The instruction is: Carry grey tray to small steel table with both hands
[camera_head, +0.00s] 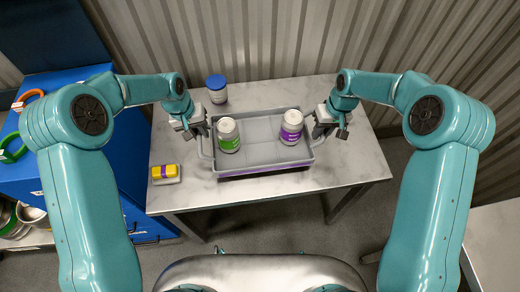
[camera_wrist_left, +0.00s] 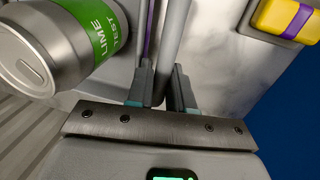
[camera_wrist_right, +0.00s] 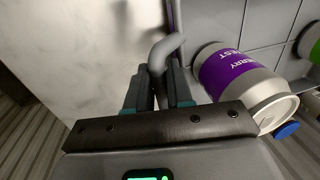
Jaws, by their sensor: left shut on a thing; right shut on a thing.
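The grey tray (camera_head: 262,158) is over the small steel table (camera_head: 300,182); I cannot tell whether it rests on the top or hangs just above it. A green-labelled can (camera_head: 228,136) stands in its left part and a purple-labelled can (camera_head: 291,128) in its right part. My left gripper (camera_head: 203,134) is shut on the tray's left handle, whose bar shows between the fingers in the left wrist view (camera_wrist_left: 162,85). My right gripper (camera_head: 320,129) is shut on the right handle, which also shows in the right wrist view (camera_wrist_right: 162,55). Both cans look upright.
A blue-lidded jar (camera_head: 216,89) stands at the table's back left. A yellow block with a purple band (camera_head: 164,173) lies at its front left. A blue cabinet (camera_head: 125,165) with coloured rings adjoins on the left. The table's right side is clear. A corrugated wall stands behind.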

